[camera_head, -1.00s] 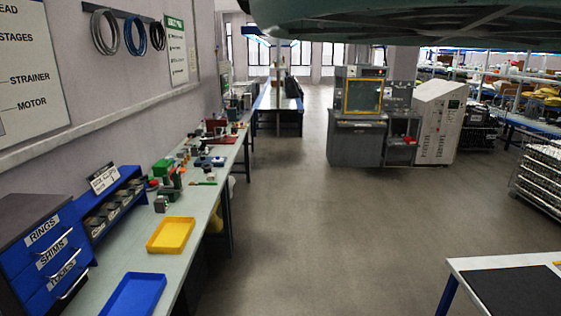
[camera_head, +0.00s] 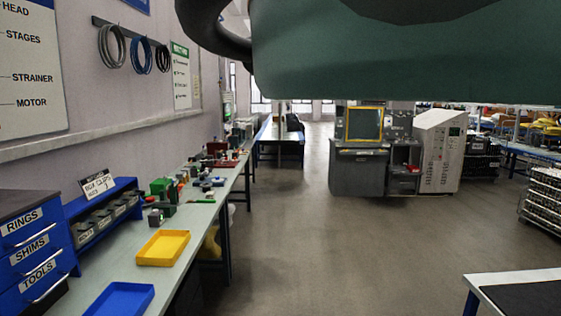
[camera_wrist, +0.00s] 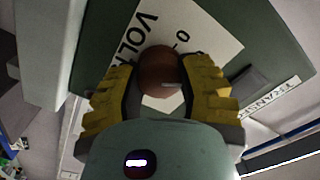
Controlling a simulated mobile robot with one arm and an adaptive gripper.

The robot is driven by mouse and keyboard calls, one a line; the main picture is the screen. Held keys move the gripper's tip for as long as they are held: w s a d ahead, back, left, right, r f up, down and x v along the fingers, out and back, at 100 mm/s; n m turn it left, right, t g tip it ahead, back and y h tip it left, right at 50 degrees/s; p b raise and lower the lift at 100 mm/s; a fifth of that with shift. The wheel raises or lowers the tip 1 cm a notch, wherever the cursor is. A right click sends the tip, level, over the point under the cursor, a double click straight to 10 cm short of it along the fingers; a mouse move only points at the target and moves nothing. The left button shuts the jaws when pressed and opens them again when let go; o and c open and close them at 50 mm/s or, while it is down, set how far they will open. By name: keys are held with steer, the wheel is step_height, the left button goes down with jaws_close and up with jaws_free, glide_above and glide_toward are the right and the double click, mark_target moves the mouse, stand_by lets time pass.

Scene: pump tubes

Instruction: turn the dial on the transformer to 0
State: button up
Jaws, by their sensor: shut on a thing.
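In the wrist view, the dial (camera_wrist: 159,68) is a round brown knob on a white plate (camera_wrist: 207,32) with black lettering. Part of the word "VOLT" and a "0" with a tick show beside the knob. The plate is on the dark green transformer (camera_wrist: 262,45), which has a partly visible name label (camera_wrist: 270,100). My gripper (camera_wrist: 160,80) has yellow fingers, one on each side of the knob, and is shut on it. A small light mark shows on the knob's near side; the rest of the scale is partly hidden. The transformer cannot be made out in the head view.
In the head view, a long bench (camera_head: 190,215) along the left wall holds a yellow tray (camera_head: 163,248), a blue tray (camera_head: 120,299) and blue drawers (camera_head: 35,250). A grey machine (camera_head: 360,170) stands further back. The middle floor is open. My arm blocks the top.

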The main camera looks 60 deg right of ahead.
steer(key=n+b, duration=0.2)
steer(key=b, duration=0.1)
steer(key=n+b, duration=0.2)
steer(key=b, duration=0.1)
steer(key=n+b, duration=0.2)
steer(key=b, duration=0.2)
steer(key=shift+f, duration=0.4)
steer(key=n+b, duration=0.3)
steer(key=shift+w+r+n, duration=0.1)
steer(key=shift+n, duration=0.2)
steer(key=shift+r+n+b, duration=0.15)
steer(key=shift+n+b, duration=0.95)
steer(key=shift+r, duration=0.1)
steer(key=o, duration=1.2)
steer(key=shift+r, duration=0.1)
steer(key=v, duration=1.2)
